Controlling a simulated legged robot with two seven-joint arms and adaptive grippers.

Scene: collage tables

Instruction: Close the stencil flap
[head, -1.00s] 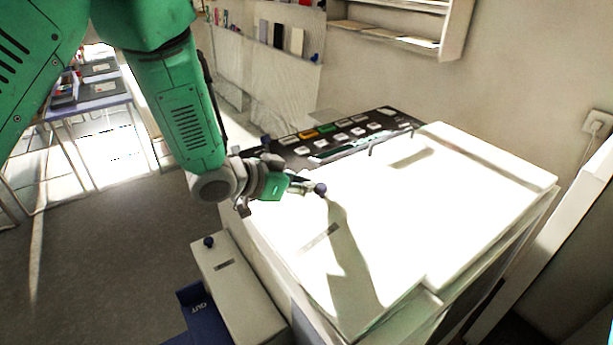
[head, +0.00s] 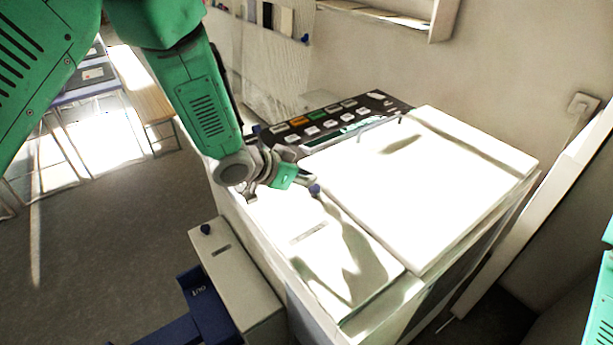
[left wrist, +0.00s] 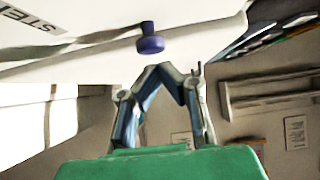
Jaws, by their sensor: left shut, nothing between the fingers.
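The stencil flap (head: 290,229) is the white panel with a small label at the left of the white machine's top. In the left wrist view, the flap (left wrist: 120,18) fills the top and shows part of the lettering "STEN". Its blue knob (head: 314,189) is at the flap's far edge and also shows in the left wrist view (left wrist: 150,38). My left gripper (head: 311,181) is shut and empty, its fingertips (left wrist: 160,68) right by the knob. I cannot tell whether they touch it. How far the flap stands open is hard to judge in the glare. My right gripper is out of view.
A black control panel (head: 325,120) with several buttons lies behind the machine's large white cover (head: 425,190). The wall is close behind.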

